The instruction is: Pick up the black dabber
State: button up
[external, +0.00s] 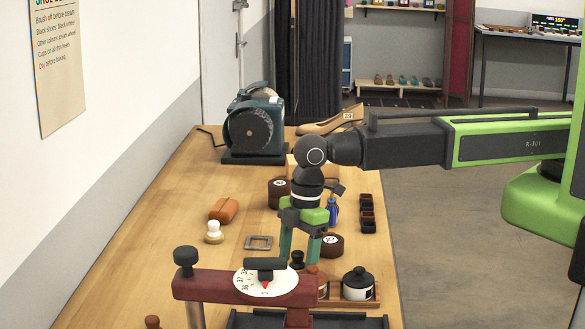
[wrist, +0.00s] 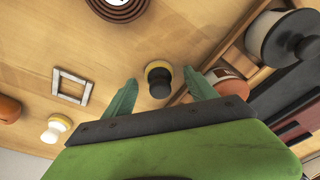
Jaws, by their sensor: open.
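The black dabber (wrist: 158,78), a black knob with a pale yellow rim, stands on the wooden bench. In the external view the dabber (external: 297,258) shows low between the green fingers, partly hidden by the red stand in front. My gripper (wrist: 160,82) is open and empty, pointing down with one finger at each side of the dabber and a gap to each. In the external view my gripper (external: 299,256) is over the near part of the bench.
A round tin (external: 332,243) is close behind on the right. A wooden tray (wrist: 236,58) with jars is close on the right. A red stand with a dial (external: 195,287) is in front.

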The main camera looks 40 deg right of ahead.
aim_at(296, 252)
jog(key=c, duration=1.4)
jog(key=shift+r, duration=0.1)
jog(key=r+p, duration=0.5)
jog(key=shift+w+d, duration=0.1)
jog(key=shift+d, duration=0.1)
jog(key=shift+w+d+r+p, duration=0.9)
jog(key=shift+d+r+p, duration=0.1)
jog(key=shift+d, duration=0.65)
jog(key=shift+w+d+r+p, duration=0.85)
jog(key=shift+d+r+p, duration=0.15)
jog(key=shift+d, duration=0.65)
jog(key=shift+w+d+r+p, duration=0.9)
jog(key=shift+d+p, duration=0.1)
jog(key=shift+d, duration=0.65)
